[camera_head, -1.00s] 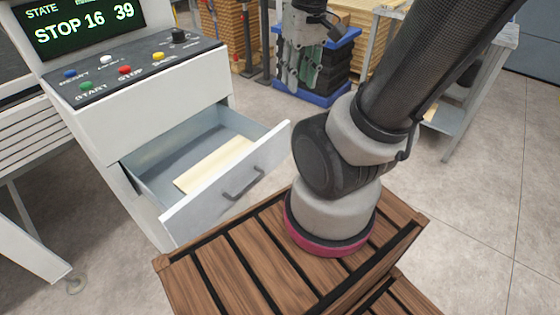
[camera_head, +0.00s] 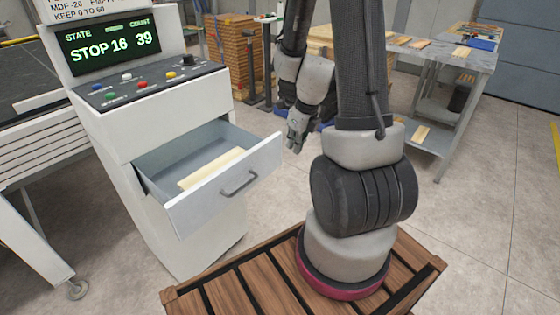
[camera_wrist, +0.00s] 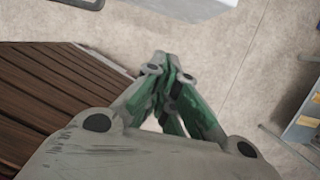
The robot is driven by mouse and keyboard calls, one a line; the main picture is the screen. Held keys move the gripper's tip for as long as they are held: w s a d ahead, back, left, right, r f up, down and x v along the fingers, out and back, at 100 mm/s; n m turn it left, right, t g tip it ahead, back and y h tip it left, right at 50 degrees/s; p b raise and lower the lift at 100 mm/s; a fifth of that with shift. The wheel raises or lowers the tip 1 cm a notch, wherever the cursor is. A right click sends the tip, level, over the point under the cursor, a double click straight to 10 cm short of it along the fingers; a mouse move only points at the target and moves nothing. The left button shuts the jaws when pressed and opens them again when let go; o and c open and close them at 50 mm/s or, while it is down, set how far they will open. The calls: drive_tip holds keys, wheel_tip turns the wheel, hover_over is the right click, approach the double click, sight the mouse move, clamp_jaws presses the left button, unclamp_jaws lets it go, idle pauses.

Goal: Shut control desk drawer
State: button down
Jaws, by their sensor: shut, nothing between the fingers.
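The control desk (camera_head: 165,105) is a white cabinet at the left in the head view. Its drawer (camera_head: 225,185) is pulled well out, with a dark handle (camera_head: 239,183) on the front panel. A pale flat board (camera_head: 211,168) lies inside the drawer. My gripper (camera_head: 294,149) is just right of the drawer front's right end, pointing down and shut on nothing; it looks apart from the drawer. In the wrist view its green-grey fingers (camera_wrist: 172,75) meet over bare floor. The drawer does not clearly show in the wrist view.
My arm stands on a wooden slatted top (camera_head: 230,285) in front of the desk. A grey workbench (camera_head: 440,75) with boards stands at the back right. Stacked boards (camera_head: 232,50) stand behind the desk. The concrete floor at the right is clear.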

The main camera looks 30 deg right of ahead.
sight(278, 159)
drive_tip(key=shift+w+a+f, duration=0.3)
drive_tip(key=shift+w+f, duration=0.7)
drive_tip(key=shift+f, duration=0.5)
drive_tip(key=shift+w+a+f, duration=0.35)
drive_tip(key=shift+w+f, duration=0.6)
drive_tip(key=shift+f, duration=0.6)
drive_tip(key=shift+w+a+f, duration=0.3)
drive_tip(key=shift+w+f, duration=0.7)
drive_tip(key=shift+f, duration=0.5)
drive_tip(key=shift+w, duration=0.15)
